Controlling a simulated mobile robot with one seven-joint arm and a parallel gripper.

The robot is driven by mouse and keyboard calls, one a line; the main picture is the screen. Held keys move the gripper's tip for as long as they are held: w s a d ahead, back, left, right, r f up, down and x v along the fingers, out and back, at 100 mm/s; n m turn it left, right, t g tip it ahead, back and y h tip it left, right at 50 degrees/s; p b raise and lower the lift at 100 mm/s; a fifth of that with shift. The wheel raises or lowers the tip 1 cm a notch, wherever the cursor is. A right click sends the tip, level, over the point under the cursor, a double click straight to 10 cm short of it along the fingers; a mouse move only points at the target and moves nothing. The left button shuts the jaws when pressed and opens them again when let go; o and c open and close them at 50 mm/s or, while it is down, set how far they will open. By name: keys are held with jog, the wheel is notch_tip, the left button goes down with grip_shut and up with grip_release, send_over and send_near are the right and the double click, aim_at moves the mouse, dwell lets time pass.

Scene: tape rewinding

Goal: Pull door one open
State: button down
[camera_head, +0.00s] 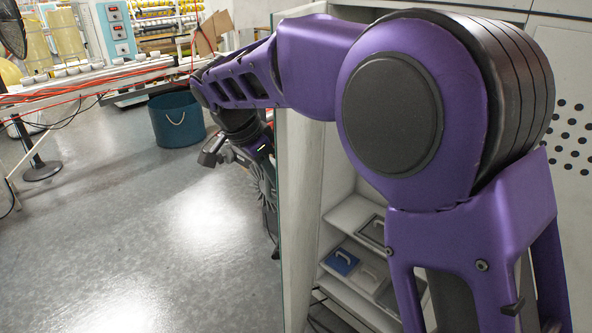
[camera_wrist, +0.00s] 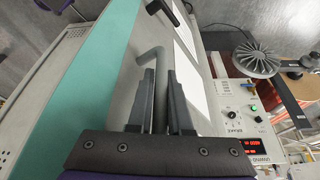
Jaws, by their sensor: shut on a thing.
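Door one (camera_head: 303,200) is a pale panel that stands swung outward from the cabinet, with the shelves inside showing to its right.
Cabinet shelves (camera_head: 347,215) hold a blue box (camera_head: 341,262) and grey boxes. A machine with a finned wheel (camera_wrist: 257,60) and a control panel (camera_wrist: 240,118) stands close beyond the handle. A teal bucket (camera_head: 177,120) stands on the floor.

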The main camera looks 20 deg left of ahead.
jog(key=shift+a+m, duration=0.4)
jog(key=shift+a, duration=0.8)
jog(key=c, duration=1.1)
grip_release()
jog(key=p+v, duration=0.3)
jog(key=v, duration=1.4)
jog(key=shift+w+a+r, duration=0.1)
jog(key=shift+r, duration=0.1)
